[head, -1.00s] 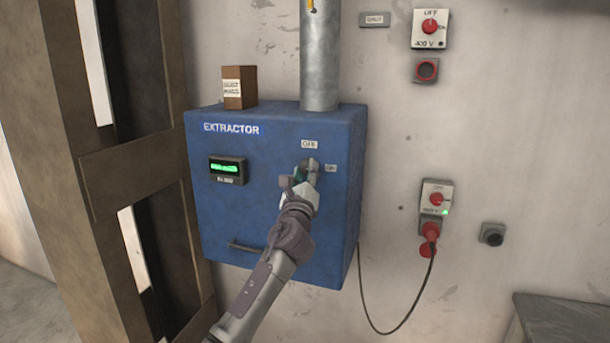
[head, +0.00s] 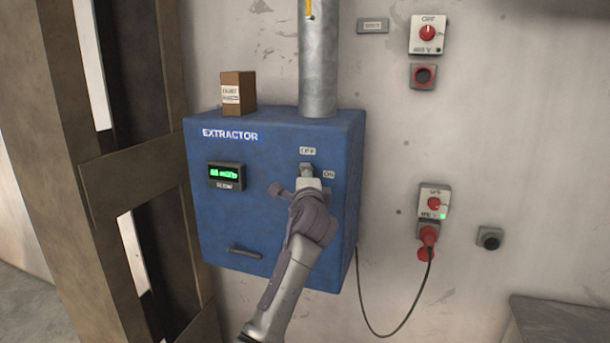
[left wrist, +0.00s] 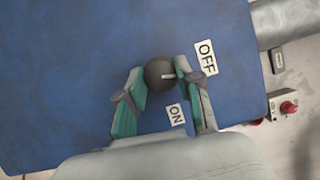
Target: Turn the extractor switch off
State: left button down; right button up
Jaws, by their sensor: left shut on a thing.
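The extractor (head: 225,230) is a blue wall box with a rotary switch on its front. The OFF label (head: 307,151) is above the switch and the ON label (head: 328,174) is to its right. My left gripper (head: 307,172) covers most of the switch in the head view. In the left wrist view, the dark round knob (left wrist: 157,73) sits between the fingertips of my left gripper (left wrist: 163,78), which is shut on it. My right gripper is not in view.
The extractor's display (head: 226,176) glows green. A small brown box (head: 238,93) and a metal duct (head: 318,60) stand on top. A wall switch (head: 434,203) with a lit green lamp and red plug is at the right, its cable hanging. A wooden post frame (head: 130,170) stands left.

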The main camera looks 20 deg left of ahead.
pick_arm(q)
jog(key=shift+n+g+p, duration=0.3)
jog(key=shift+n+p, duration=0.2)
jog(key=shift+n, duration=0.6)
jog(key=c, duration=0.8)
grip_release()
jog(key=shift+o, duration=0.2)
jog(key=shift+s, duration=0.1)
jog(key=v, duration=1.2)
jog(key=shift+r, duration=0.25)
jog(key=shift+a, duration=0.1)
